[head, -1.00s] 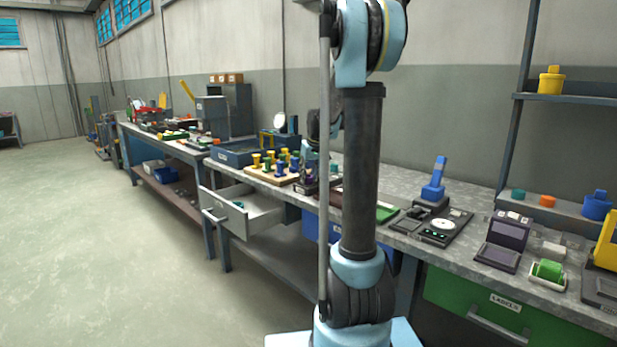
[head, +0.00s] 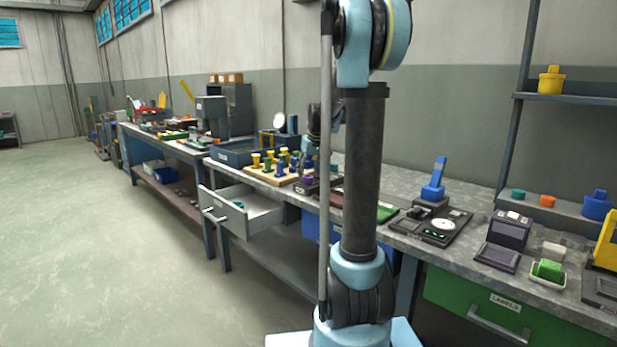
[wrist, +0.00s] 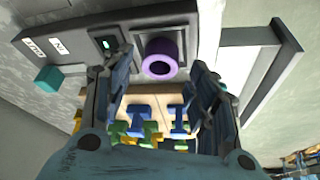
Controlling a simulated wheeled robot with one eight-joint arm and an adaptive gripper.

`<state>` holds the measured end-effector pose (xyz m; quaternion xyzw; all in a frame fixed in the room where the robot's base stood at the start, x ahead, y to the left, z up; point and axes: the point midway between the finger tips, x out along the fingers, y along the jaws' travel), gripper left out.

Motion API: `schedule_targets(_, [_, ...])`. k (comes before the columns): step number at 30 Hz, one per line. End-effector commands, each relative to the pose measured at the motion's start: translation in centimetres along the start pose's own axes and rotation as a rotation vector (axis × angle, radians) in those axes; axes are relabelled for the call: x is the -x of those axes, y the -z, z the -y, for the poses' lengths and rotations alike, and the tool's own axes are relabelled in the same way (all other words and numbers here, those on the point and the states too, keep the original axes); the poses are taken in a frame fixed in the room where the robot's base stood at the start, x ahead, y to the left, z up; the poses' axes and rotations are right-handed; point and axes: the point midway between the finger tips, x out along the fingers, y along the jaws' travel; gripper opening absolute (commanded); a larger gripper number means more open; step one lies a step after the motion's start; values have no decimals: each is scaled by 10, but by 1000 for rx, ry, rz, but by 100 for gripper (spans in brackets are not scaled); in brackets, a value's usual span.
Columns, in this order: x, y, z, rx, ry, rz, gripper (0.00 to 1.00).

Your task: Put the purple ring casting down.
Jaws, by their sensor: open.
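The purple ring casting (wrist: 159,58) sits on a dark square pad of a grey fixture (wrist: 207,50) in the wrist view, its hole facing the camera. In the head view a small purple spot, the ring (head: 308,180), shows on the bench beside the peg board. My gripper (wrist: 161,66) is open and empty, with one finger on each side of the ring in the picture and apart from it. In the head view my gripper (head: 312,143) hangs above the fixture, partly hidden behind my own arm.
A wooden board with yellow, blue and green pegs (head: 272,177) stands beside the fixture. A teal block (wrist: 47,79) lies near the fixture's labelled end. An open drawer (head: 245,212) juts out below the bench (head: 397,187). A blue-handled device (head: 433,190) stands to the right.

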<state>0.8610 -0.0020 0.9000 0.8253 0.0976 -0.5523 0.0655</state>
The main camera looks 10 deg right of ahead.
Motion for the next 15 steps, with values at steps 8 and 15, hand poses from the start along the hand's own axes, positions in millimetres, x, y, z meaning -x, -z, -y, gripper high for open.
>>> schedule_targets(8, [54,0,0,0,0,0,53])
schedule_targets(15, [87,0,1,1,0,0,53])
